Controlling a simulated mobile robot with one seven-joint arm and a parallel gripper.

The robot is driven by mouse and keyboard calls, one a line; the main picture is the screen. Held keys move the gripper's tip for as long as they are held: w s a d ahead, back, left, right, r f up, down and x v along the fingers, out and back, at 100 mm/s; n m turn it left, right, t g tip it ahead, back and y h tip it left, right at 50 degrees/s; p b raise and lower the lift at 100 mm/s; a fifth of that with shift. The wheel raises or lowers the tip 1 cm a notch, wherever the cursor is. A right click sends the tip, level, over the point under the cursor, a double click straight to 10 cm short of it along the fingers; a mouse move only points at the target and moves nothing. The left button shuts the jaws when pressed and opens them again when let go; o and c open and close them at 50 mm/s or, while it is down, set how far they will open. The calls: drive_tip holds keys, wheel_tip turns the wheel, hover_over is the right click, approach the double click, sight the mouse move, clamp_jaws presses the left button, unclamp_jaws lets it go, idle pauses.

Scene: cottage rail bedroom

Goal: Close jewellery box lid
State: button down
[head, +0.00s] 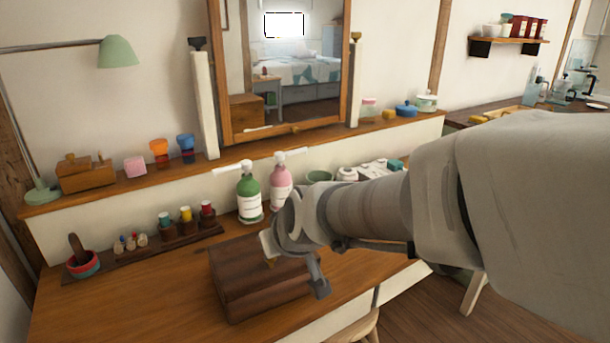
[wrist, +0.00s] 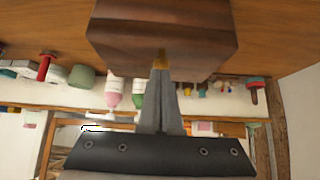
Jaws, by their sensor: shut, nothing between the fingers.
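The jewellery box (head: 238,290) is a dark brown wooden box on the desk, below the mirror. Its lid looks down, with a flat top and no visible gap, though my gripper and wrist cover part of it. In the wrist view the box (wrist: 120,35) fills the top middle. My gripper (wrist: 160,72) is shut and empty, with its fingertips at the box's edge by a small brass-coloured piece (wrist: 160,55). I cannot tell whether they touch it. In the head view the gripper is over the right part of the box top.
A green pump bottle (head: 249,197) and a pink one (head: 281,187) stand behind the box. A rack of small bottles (head: 185,228) and a red bowl (head: 83,265) are to the left. The desk (head: 150,305) is clear left of the box. A mirror (head: 290,70) stands behind.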

sight(275, 269)
drive_tip(key=f, duration=0.1)
drive_tip(key=b, duration=0.1)
drive_tip(key=s+f+b, duration=0.1)
drive_tip(key=shift+d+f, duration=0.25)
drive_tip(key=shift+f, duration=0.05)
drive_tip(key=shift+s+d+f+t+y+b, duration=0.1)
drive_tip(key=shift+s+f+t+y+b, duration=0.3)
drive_tip(key=shift+b, duration=0.5)
drive_tip(key=shift+w+d, duration=0.1)
drive_tip(key=shift+w, duration=0.1)
drive_tip(key=shift+r, duration=0.15)
drive_tip(key=s+d+r+t+p, duration=0.1)
drive_tip(key=s+d+r+p, duration=0.2)
drive_tip(key=s+r, duration=0.3)
drive_tip(key=s+d+r+p, duration=0.3)
drive_tip(key=s+r, duration=0.2)
drive_tip(key=r, duration=0.3)
drive_tip(key=s+d+f+m+g+h, duration=0.2)
drive_tip(key=d+f+m, duration=0.1)
drive_tip(key=d, duration=0.4)
drive_tip(key=s+d+f+m+g+h, duration=0.1)
drive_tip(key=s+d+f+m+h, duration=0.15)
drive_tip(key=d, duration=0.45)
wheel_tip(275, 269, up, 20)
drive_tip(key=p, duration=2.1)
drive_tip(key=shift+s+d, duration=0.15)
